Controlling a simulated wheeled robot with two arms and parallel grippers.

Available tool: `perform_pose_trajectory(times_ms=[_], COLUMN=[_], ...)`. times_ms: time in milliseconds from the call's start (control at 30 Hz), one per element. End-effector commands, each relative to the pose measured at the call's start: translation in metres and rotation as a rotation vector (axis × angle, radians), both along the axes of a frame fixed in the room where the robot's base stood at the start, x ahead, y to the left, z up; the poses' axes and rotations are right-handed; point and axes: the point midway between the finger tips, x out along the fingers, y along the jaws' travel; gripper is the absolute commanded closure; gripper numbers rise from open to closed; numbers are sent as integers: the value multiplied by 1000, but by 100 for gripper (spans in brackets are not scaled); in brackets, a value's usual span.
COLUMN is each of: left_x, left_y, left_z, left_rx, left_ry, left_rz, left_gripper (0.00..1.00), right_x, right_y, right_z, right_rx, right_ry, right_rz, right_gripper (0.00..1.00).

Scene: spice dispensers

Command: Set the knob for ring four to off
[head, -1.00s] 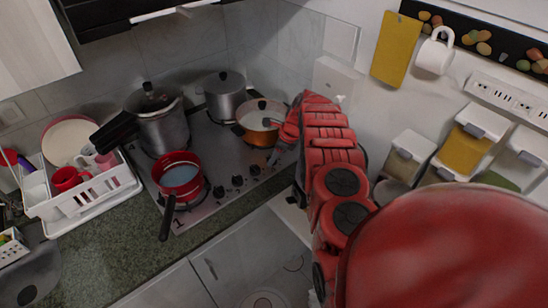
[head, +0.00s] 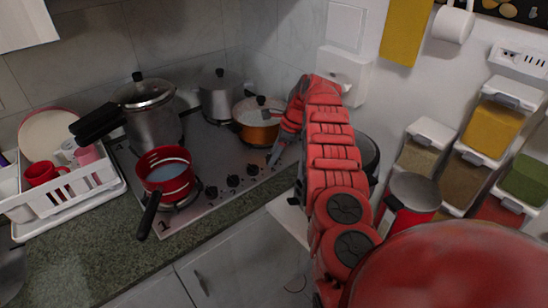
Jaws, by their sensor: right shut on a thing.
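A row of dark knobs runs along the front of the steel cooktop (head: 200,148). Three show clearly: the left one (head: 211,192), the middle one (head: 232,181) and the right one (head: 252,169). My right gripper (head: 274,157) is at the right end of this row, pointing down, with its fingers shut at the place where a further knob would be. That knob is hidden by the fingers, so its setting cannot be read. My left gripper is out of view.
A red saucepan (head: 168,180) with its handle over the front edge, a pressure cooker (head: 152,125), a lidded steel pot (head: 222,97) and an orange pot (head: 258,130) stand on the cooktop. A dish rack (head: 72,196) is left; spice dispensers (head: 492,127) hang right.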

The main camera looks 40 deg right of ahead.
Motion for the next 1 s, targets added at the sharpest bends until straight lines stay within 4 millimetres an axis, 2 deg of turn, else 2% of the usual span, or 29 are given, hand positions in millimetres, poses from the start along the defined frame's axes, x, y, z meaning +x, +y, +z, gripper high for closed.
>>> perform_pose_trajectory(times_ms=[67,100,233,267,533,667,767,900,1000], left_x=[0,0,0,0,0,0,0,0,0], left_y=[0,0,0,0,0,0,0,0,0], left_z=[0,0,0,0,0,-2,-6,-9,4], left_rx=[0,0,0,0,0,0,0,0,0], left_ry=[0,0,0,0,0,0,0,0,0], left_rz=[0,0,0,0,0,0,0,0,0], left_gripper=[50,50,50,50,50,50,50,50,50], right_x=[1,0,0,0,0,-2,-6,-15,-23], right_y=[-1,-1,0,0,0,-3,-8,-21,-29], right_z=[1,1,0,0,0,7,23,56,86], right_rx=[-2,-2,-1,-1,0,-1,-2,-4,-3], right_ry=[-2,-2,-1,-1,0,-1,-2,-4,0], right_rz=[0,0,-1,0,-1,-2,-1,-5,-4], right_gripper=[100,48,25,22,22,22,22,22,22])
